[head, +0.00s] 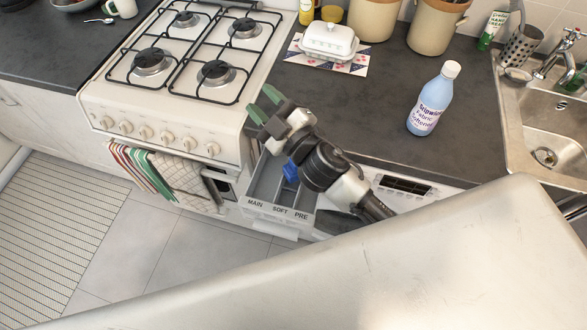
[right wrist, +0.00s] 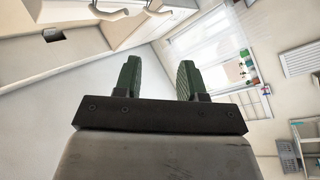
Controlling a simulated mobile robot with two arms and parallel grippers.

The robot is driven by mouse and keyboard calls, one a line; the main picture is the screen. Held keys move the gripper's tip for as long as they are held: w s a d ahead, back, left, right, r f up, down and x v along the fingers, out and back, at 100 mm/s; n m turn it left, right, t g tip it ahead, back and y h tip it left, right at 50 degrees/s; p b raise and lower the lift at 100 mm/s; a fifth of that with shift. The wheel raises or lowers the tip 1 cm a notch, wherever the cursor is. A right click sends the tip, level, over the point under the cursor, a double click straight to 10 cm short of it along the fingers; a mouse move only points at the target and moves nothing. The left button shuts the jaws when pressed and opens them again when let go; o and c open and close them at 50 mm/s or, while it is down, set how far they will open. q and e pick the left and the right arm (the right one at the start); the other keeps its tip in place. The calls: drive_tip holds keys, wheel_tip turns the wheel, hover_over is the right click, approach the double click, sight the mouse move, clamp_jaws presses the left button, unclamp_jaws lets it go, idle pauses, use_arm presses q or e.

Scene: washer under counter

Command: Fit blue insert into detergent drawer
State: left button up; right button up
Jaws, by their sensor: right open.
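The detergent drawer (head: 268,206) is pulled out below the counter edge, its front labelled MAIN, SOFT and PRE. The small blue insert (head: 290,172) shows at the drawer's inner part, seemingly near the SOFT compartment. My right arm partly hides it, and I cannot tell whether it is seated. My right gripper (head: 265,104) is above and beyond the drawer, beside the stove's right edge, with its green fingers apart and nothing between them. In the right wrist view its two fingers (right wrist: 158,80) are also apart and empty. My left gripper is not in view.
A fabric softener bottle (head: 433,100) stands on the dark counter (head: 375,130) to the right. The stove (head: 190,60) is left of the drawer, with towels (head: 180,178) on its front. The sink (head: 555,120) is far right.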

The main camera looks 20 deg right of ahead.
drive_tip(key=s+a+r+n+g+y, duration=0.35)
drive_tip(key=a+n+g+y, duration=0.5)
drive_tip(key=n+y, duration=0.35)
drive_tip(key=n+g+h+p, duration=0.1)
drive_tip(key=n+g+h, duration=1.05)
drive_tip(key=h, duration=0.85)
hover_over(293, 169)
drive_tip(key=w, duration=0.2)
drive_tip(key=shift+n+t, duration=0.7)
drive_tip(key=shift+n, duration=0.05)
drive_tip(key=f, duration=1.7)
drive_tip(key=shift+s+d+f, duration=0.15)
drive_tip(key=shift+s+d, duration=0.1)
drive_tip(key=shift+d, duration=0.15)
drive_tip(key=f+p, duration=0.1)
drive_tip(key=f, duration=0.2)
drive_tip(key=f+p, duration=0.1)
drive_tip(key=f, duration=0.1)
drive_tip(key=shift+s+a+f+p, duration=0.2)
drive_tip(key=shift+s+a+p, duration=0.05)
drive_tip(key=shift+s+p, duration=0.15)
drive_tip(key=shift+f, duration=0.2)
clamp_jaws()
